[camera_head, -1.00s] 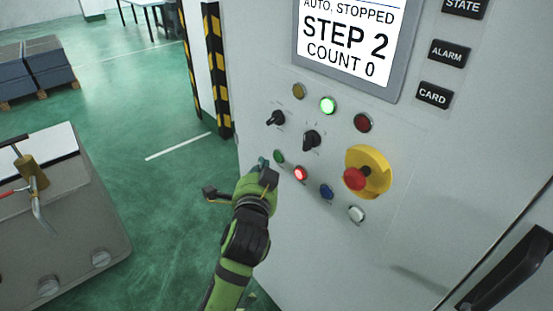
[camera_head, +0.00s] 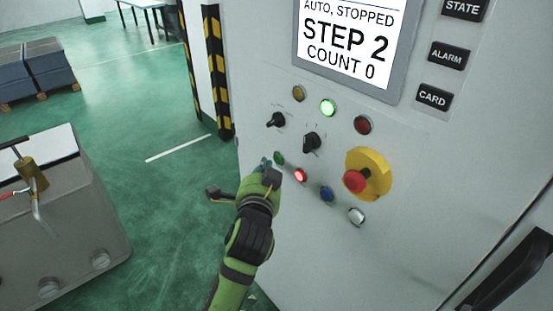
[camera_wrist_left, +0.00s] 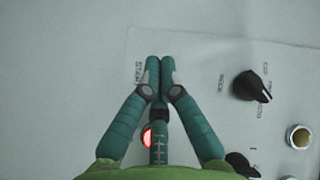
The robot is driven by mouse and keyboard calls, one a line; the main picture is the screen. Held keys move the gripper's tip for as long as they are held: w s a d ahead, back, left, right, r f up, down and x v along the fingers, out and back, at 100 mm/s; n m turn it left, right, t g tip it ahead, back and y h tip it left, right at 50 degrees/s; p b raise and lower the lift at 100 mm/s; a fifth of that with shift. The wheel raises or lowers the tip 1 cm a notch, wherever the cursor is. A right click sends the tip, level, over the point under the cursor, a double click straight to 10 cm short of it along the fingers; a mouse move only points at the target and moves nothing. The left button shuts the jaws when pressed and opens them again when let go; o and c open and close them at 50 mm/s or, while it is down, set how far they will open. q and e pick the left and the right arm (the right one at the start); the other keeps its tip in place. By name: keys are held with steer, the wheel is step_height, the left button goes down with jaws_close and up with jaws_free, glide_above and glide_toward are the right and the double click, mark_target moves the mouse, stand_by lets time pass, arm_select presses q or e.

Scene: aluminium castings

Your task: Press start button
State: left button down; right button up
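The start button (camera_head: 279,158) is a small green button at the left end of the lower row on the control cabinet. My left gripper (camera_head: 265,164) is just left of it in the head view, close to the panel. In the left wrist view the two fingers of my left gripper (camera_wrist_left: 160,66) lie together, shut and holding nothing. Their tips are beside a partly covered label beginning "START", and the green button is hidden behind them. I cannot tell whether the fingertips touch it. My right gripper is in neither view.
A lit red button (camera_head: 300,175), blue button (camera_head: 326,193) and white button (camera_head: 357,216) continue the row. Black knobs (camera_head: 312,141) sit above. A red emergency stop (camera_head: 356,181) is at right. The screen (camera_head: 347,45) reads "AUTO, STOPPED, STEP 2, COUNT 0".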

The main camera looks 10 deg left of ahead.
arm_select(q)
steer(key=shift+w+d, duration=0.1)
stand_by(0.6)
steer(key=shift+w+d, duration=0.2)
steer(key=shift+w, duration=0.05)
steer(key=shift+w+d, duration=0.25)
steer(key=shift+w, duration=0.05)
stand_by(0.9)
steer(key=shift+s+a+p, duration=0.1)
steer(key=shift+p, duration=0.25)
steer(key=shift+s+a+p, duration=0.4)
steer(key=shift+s+p, duration=0.05)
steer(key=shift+s, duration=0.1)
steer(key=s+a+p, duration=0.1)
steer(key=s, duration=0.1)
steer(key=s+a+p, duration=0.1)
steer(key=s+a, duration=0.1)
